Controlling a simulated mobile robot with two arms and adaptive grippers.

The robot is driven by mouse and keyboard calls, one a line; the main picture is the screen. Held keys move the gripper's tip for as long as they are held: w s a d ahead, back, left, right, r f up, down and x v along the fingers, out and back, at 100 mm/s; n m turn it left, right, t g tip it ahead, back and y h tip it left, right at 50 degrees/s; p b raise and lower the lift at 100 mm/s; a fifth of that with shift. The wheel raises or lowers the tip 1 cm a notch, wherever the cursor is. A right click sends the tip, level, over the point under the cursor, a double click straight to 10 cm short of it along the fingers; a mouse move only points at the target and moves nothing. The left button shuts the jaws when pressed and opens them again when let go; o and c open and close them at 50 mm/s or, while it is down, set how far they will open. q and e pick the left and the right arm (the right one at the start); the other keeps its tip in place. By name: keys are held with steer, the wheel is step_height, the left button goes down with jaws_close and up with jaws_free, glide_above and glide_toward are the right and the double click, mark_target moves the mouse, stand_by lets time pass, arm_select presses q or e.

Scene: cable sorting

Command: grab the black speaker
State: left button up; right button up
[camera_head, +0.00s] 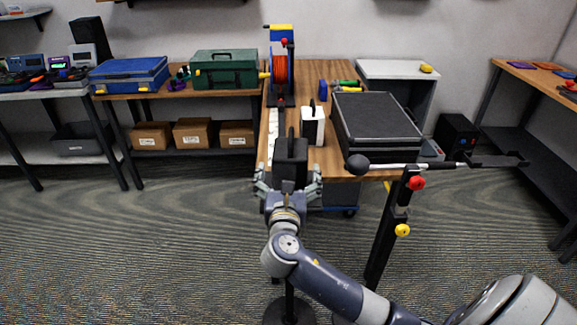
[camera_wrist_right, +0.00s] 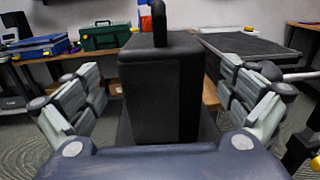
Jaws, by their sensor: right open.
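The black speaker (camera_head: 291,153) is a dark upright box with a loop handle on top, at the near end of the wooden table. In the right wrist view the speaker (camera_wrist_right: 160,95) fills the middle. My right gripper (camera_head: 288,174) is open, with one finger on each side of the speaker. In the wrist view its fingers (camera_wrist_right: 162,78) show small gaps to the speaker's sides. The speaker's lower part is hidden behind my wrist in the head view. My left gripper is not in view.
A white box with a black handle (camera_head: 313,125) stands just behind the speaker to the right. A large black case (camera_head: 376,118) lies on the table's right side. A stand with a boom (camera_head: 400,165) is right of the gripper. A cable reel (camera_head: 281,70) stands at the back.

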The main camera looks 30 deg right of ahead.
steer(key=p+x, duration=0.1)
steer(key=x, duration=0.5)
steer(key=shift+w+d+f, duration=0.1)
steer(key=shift+w+d, duration=0.05)
steer(key=shift+d, duration=0.2)
steer(key=c, duration=1.7)
steer(key=shift+c, duration=1.1)
steer(key=shift+r, duration=0.25)
